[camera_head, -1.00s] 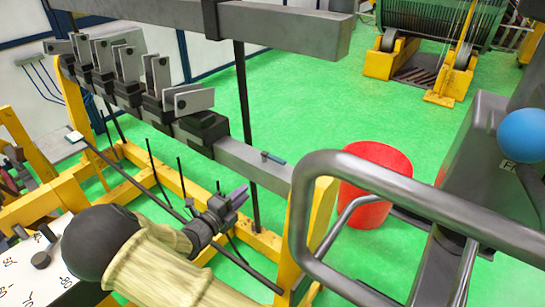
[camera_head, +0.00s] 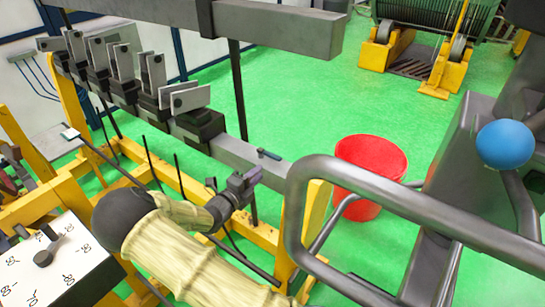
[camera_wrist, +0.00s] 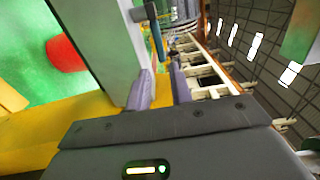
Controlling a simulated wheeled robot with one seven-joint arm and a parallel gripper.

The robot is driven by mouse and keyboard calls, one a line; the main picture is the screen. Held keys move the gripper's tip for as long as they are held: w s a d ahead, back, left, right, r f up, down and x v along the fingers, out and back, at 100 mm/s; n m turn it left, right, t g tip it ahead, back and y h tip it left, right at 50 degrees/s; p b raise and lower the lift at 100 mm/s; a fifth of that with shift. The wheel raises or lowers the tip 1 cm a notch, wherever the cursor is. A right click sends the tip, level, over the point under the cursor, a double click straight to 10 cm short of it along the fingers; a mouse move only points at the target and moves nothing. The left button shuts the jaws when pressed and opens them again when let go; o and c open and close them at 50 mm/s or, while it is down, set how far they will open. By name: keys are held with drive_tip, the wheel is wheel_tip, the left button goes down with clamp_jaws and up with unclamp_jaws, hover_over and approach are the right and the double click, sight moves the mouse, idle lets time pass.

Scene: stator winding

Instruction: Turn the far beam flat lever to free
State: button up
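A small flat lever with a blue-teal handle (camera_head: 270,153) sits on top of the grey beam (camera_head: 236,151), near its right end. In the wrist view the blue lever (camera_wrist: 155,33) shows just ahead of the fingertips, roughly in line with the gap between them. My gripper (camera_head: 254,173) is just below and left of the lever in the head view, apart from it. In the wrist view its two fingers (camera_wrist: 162,76) stand apart with nothing between them.
Black clamps with grey plates (camera_head: 185,98) line the beam to the left. A thick upper beam (camera_head: 277,27) runs above. A grey tube rail (camera_head: 400,198) and blue ball knob (camera_head: 505,144) stand at right. A red bucket (camera_head: 371,152) stands on the green floor behind.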

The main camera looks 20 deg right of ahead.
sight(274, 159)
drive_tip(key=p+x, duration=0.2)
drive_tip(key=x, duration=0.7)
drive_tip(key=shift+d+p, duration=0.1)
drive_tip(key=shift+p, duration=0.25)
clamp_jaws()
